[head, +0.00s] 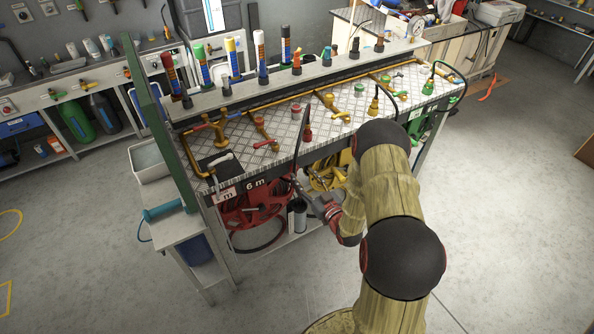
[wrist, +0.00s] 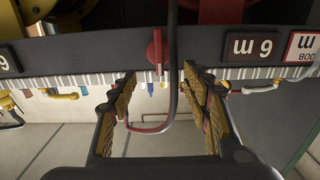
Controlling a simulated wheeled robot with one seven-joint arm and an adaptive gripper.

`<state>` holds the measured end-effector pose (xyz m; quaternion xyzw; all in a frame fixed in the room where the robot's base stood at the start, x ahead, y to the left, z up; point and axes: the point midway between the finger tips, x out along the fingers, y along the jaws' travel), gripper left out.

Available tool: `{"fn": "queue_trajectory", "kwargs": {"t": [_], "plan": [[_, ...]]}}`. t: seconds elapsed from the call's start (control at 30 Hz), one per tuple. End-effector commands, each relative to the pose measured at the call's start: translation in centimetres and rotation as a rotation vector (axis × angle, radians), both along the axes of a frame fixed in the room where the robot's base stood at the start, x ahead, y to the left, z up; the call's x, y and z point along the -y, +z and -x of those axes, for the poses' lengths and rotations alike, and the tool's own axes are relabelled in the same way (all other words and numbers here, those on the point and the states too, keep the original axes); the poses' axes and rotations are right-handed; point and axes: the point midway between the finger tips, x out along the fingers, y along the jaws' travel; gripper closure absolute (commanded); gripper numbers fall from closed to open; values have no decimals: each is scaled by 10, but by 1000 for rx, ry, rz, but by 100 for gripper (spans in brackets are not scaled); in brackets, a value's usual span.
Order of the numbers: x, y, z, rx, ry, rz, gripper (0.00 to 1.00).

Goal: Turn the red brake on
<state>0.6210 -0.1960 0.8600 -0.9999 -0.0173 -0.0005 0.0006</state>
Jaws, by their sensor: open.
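A red lever with a rounded head (wrist: 155,50), which appears to be the red brake, sits at the dark front rail of the bench in the wrist view. My gripper (wrist: 158,82) is open, with one ridged finger on each side of the lever's line. The fingertips are close to the rail; I cannot tell whether they touch it. In the head view my gripper (head: 302,188) is at the bench front, right of the red hose reel (head: 250,208). I cannot make out the red lever there.
A dark hose (wrist: 172,75) runs between my fingers, just right of the lever. A 6 m label (wrist: 255,47) is on the rail. The bench top (head: 285,142) carries valves and a red-handled tap (head: 265,143). A yellow reel (head: 328,173) hangs beneath. Floor at right is clear.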

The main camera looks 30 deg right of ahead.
Motion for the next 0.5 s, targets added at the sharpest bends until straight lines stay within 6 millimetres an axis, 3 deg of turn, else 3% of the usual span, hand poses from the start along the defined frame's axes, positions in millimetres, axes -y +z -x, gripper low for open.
{"fn": "queue_trajectory", "kwargs": {"t": [0.23,0.5], "plan": [[-2,-1,-38,1,2,1,52],[-2,0,-52,-1,0,1,52]]}}
